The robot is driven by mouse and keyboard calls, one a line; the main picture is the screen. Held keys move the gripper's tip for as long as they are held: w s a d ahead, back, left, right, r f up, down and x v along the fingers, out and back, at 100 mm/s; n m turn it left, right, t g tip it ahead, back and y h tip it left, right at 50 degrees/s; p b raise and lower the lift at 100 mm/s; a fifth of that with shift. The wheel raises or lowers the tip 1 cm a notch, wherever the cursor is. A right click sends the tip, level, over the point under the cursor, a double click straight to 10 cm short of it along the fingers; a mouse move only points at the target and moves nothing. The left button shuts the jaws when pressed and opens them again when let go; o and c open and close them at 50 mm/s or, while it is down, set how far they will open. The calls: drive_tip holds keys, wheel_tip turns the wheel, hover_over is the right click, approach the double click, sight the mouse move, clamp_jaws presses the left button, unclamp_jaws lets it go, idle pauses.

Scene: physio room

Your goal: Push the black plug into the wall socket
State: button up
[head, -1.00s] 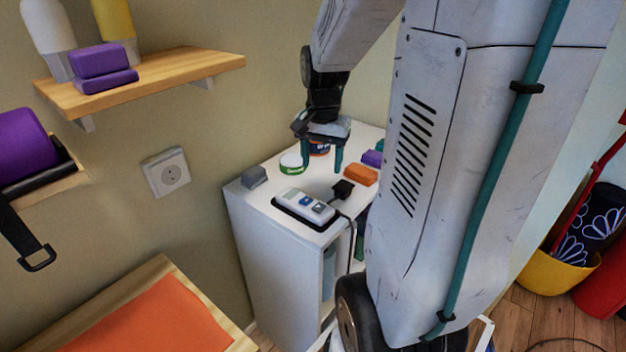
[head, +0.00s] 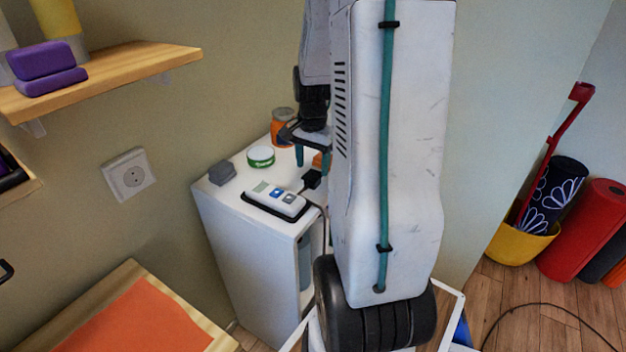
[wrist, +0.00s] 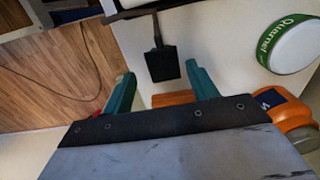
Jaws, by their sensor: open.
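The black plug (head: 311,179) lies on the white cabinet top, right of a grey and white device, with its cable trailing over the cabinet's edge. In the wrist view the plug (wrist: 162,64) shows beyond the fingertips, roughly between them in the picture, and clear of both. The wall socket (head: 129,176) is a white square plate with a round recess on the wall left of the cabinet; nothing is in it. My gripper (head: 313,156) hangs above the cabinet top with its teal fingers apart. In the wrist view my gripper (wrist: 163,84) is open and empty.
On the cabinet (head: 205,192) stand the device (head: 275,198), a grey block (head: 222,172), a green-and-white tin (head: 261,157) and an orange jar (head: 282,130). An orange block (wrist: 172,99) lies near the fingers. A wooden shelf (head: 130,78) juts out above the socket.

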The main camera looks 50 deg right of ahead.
sight(311, 176)
drive_tip(key=shift+f, duration=0.1)
drive_tip(key=f, duration=0.5)
drive_tip(key=shift+w, duration=0.2)
drive_tip(key=c, duration=0.8)
